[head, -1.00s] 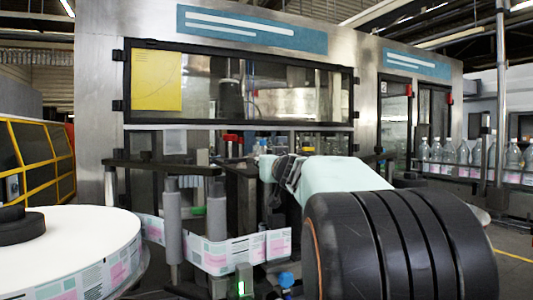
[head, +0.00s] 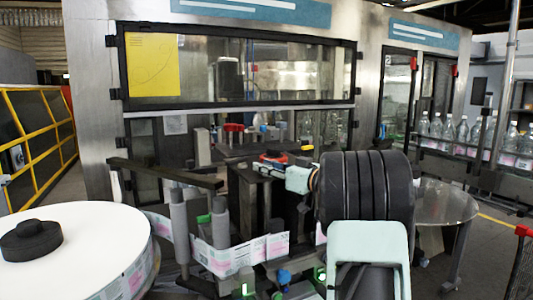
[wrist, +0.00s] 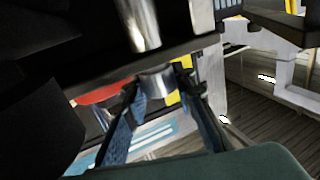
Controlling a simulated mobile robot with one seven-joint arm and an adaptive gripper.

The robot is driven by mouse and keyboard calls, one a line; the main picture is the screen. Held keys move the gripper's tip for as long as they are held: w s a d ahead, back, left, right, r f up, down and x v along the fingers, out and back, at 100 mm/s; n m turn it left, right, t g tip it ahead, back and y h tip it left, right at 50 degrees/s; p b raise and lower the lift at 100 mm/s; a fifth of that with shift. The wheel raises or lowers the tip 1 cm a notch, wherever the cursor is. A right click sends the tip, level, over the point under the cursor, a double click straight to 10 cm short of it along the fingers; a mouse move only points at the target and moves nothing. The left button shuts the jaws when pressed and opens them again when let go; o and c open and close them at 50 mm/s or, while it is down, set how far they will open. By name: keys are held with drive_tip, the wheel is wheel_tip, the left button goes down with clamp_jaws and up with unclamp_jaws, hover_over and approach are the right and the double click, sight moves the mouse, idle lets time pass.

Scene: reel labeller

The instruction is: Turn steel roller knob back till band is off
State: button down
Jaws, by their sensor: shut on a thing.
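In the wrist view my gripper (wrist: 160,85) has its two blue-padded fingers on either side of a short shiny steel piece (wrist: 157,78), which looks like the steel roller knob. The fingers are closed on it, just below a dark bar. A polished steel cylinder (wrist: 138,22) shows on the bar's other side. A band on the knob cannot be made out. In the head view the knob and fingertips cannot be made out clearly among the machine parts beyond my arm. The printed label web (head: 220,258) runs past grey upright rollers (head: 181,228).
A large white label reel (head: 85,245) with a black hub stands at left. A round steel table (head: 445,203) and bottles on a conveyor (head: 470,137) are at right. A red disc (wrist: 103,92) lies close to my fingers. The windowed machine front stands behind.

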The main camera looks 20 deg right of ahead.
drive_tip(key=shift+r+n+g+y+p, duration=0.2)
drive_tip(key=shift+n+g+y+p, duration=0.3)
drive_tip(key=shift+n+y+p, duration=0.5)
drive_tip(key=shift+f+g+y+p, duration=0.1)
drive_tip(key=shift+g+y+p, duration=0.2)
drive_tip(key=shift+y+p, duration=0.3)
drive_tip(key=shift+f+n+p, duration=0.1)
drive_tip(key=shift+n+p, duration=0.2)
drive_tip(key=c, duration=1.6)
unclamp_jaws()
drive_tip(key=shift+a, duration=0.1)
drive_tip(key=v, duration=1.2)
drive_tip(key=shift+w, duration=0.1)
